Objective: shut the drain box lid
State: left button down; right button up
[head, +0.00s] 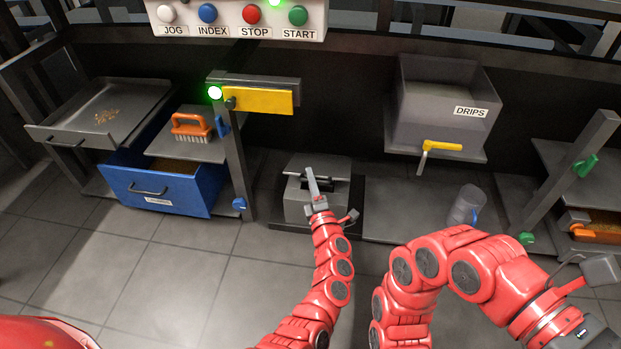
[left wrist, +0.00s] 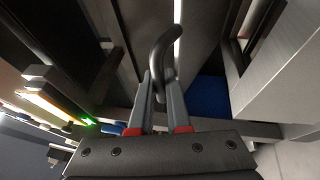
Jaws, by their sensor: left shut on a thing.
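The drain box (head: 296,207) is a small grey metal box on the floor-level ledge at the centre of the head view. Its grey lid (head: 325,163) shows at the top and looks raised, with a dark gap below it; the exact angle is hard to tell. My left gripper (head: 311,172) is at the lid. In the left wrist view its two fingers (left wrist: 158,88) are shut on a dark curved handle (left wrist: 163,52). My left gripper hides part of the box and lid. My right arm is bent at the right, its fingers outside the picture.
A grey drip tank labelled DRIPS (head: 430,105) with a yellow valve handle (head: 440,147) hangs right of centre. A clear jar (head: 464,206) stands below it. At left are a blue drawer (head: 160,187), an orange brush (head: 191,125) and a yellow bar (head: 258,101). The tiled floor in front is clear.

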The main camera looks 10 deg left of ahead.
pick_arm(q)
jog(key=shift+f, duration=0.25)
dwell(0.5)
